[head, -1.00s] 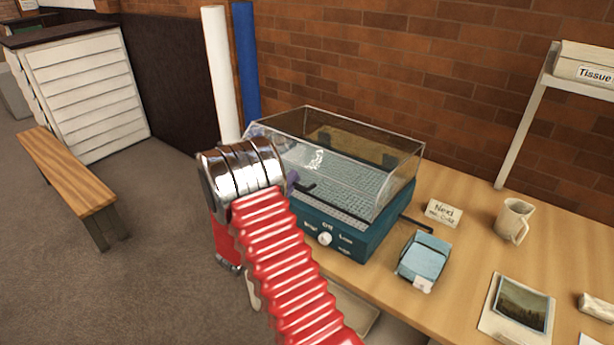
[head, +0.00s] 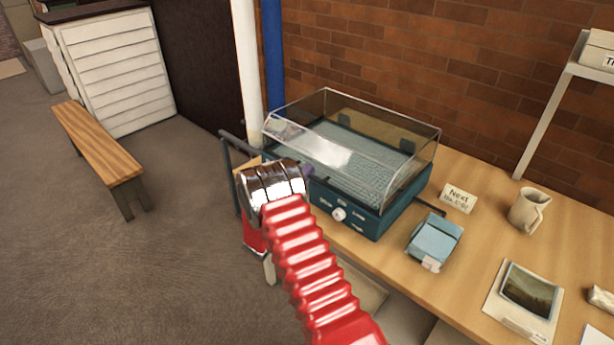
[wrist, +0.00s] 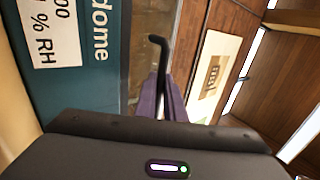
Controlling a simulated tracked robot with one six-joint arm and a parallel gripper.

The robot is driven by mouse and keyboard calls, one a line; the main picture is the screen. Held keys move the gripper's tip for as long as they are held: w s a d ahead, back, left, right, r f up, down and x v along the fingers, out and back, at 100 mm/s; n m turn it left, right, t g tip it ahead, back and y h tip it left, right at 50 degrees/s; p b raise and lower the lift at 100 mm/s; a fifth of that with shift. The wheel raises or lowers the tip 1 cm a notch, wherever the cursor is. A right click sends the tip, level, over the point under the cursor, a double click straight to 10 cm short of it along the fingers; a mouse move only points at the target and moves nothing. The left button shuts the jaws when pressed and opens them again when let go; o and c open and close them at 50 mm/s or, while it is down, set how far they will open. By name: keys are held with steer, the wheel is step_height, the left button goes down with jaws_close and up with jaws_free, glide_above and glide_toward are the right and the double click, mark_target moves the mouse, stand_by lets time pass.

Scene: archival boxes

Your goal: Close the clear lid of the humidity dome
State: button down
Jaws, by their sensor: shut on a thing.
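The humidity dome is a teal box (head: 372,225) on the wooden table, with a white knob and labels on its front. Its clear lid (head: 412,152) sits over the box. I cannot tell whether its front edge rests fully on the rim. In the wrist view, the fingers (wrist: 162,100) are closed around a thin, dark, bent handle (wrist: 158,48) beside the teal front panel (wrist: 92,75). My arm hides the box's front left part.
A light blue box (head: 435,240), a "Next" card (head: 458,198), a mug (head: 528,208) and a framed photo (head: 528,290) occupy the table's right part. A brick wall stands behind. White and blue rolls (head: 273,60) stand behind the dome. A bench (head: 95,145) is left on open floor.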

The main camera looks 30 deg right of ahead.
mark_target(305, 152)
steer(key=shift+d+f, duration=0.15)
steer(key=shift+f, duration=0.3)
steer(key=c, duration=2.1)
jaws_free()
steer(key=shift+s, duration=0.1)
steer(key=shift+f, duration=0.1)
steer(key=r, duration=0.9)
steer(key=shift+a+r, duration=0.3)
steer(key=shift+r, duration=0.6)
